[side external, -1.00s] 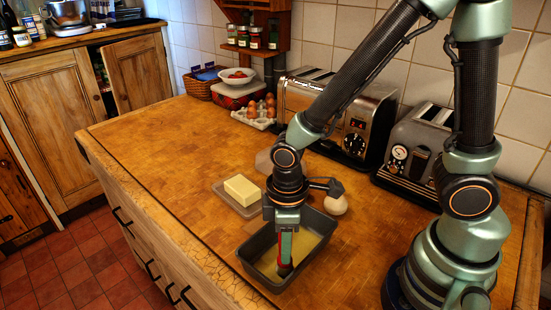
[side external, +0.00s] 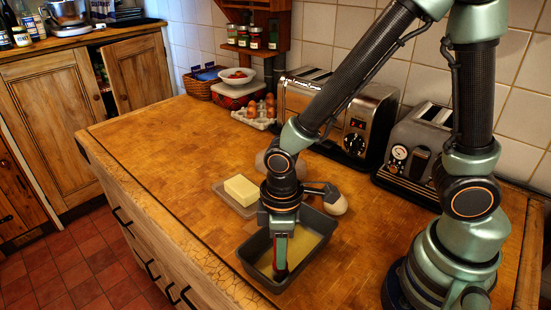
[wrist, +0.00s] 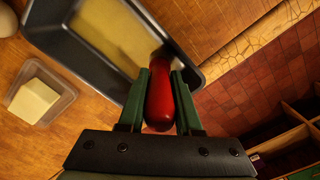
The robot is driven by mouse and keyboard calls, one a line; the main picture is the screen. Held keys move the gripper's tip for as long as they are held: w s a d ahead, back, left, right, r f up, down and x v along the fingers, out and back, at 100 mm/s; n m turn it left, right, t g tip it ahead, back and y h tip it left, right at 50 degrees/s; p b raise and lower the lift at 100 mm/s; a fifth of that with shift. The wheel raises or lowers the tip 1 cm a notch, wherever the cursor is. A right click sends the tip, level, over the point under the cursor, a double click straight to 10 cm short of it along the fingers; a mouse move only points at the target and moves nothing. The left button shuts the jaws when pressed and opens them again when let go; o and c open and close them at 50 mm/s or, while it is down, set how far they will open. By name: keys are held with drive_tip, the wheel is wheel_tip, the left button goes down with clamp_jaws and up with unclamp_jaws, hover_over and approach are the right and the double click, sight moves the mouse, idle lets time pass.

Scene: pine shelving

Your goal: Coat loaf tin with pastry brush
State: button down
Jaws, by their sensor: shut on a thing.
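A dark loaf tin (side external: 319,253) stands on the wooden worktop, with a yellowish layer over its inside floor. It shows at the upper left of the wrist view (wrist: 55,42). My gripper (side external: 281,248) points down into the tin. It is shut on the red handle of the pastry brush (wrist: 160,98), which stands between the two green fingers.
A butter block (side external: 241,189) on a small tray sits left of the tin. A pale rounded thing (side external: 336,206) lies behind it on the right. Two toasters (side external: 410,150) stand along the tiled wall. The worktop at left is clear.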

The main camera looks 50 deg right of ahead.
drive_tip(key=shift+d, duration=0.7)
wheel_tip(320, 180, up, 6)
idle(0.4)
drive_tip(key=shift+r, duration=1.5)
